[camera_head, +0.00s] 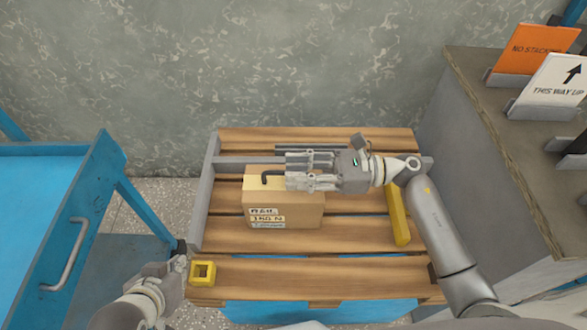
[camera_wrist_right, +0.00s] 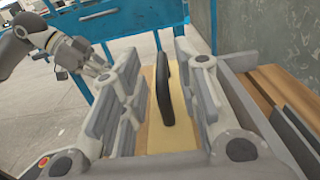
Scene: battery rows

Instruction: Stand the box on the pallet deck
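The brown cardboard box (camera_head: 300,207) is at the middle of the wooden pallet deck (camera_head: 340,268), upright, with labels on its front. Its black handle (camera_wrist_right: 166,88) runs along the top; in the head view the handle's left end shows. My right gripper (camera_head: 312,171) is over the box top. In the wrist view its fingers (camera_wrist_right: 160,90) are apart on both sides of the handle, with gaps showing. My left gripper (camera_head: 184,262) is empty-looking at the pallet's left front corner, away from the box; its fingertips are too small to read. The box's underside is hidden.
A yellow hollow block (camera_head: 203,273) is at the left front corner, beside my left gripper. A yellow bar (camera_head: 397,215) lies on the right of the deck. Grey rails (camera_head: 205,190) edge the left and back. A blue cart (camera_head: 60,215) stands left, a grey cabinet (camera_head: 480,150) with signs right.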

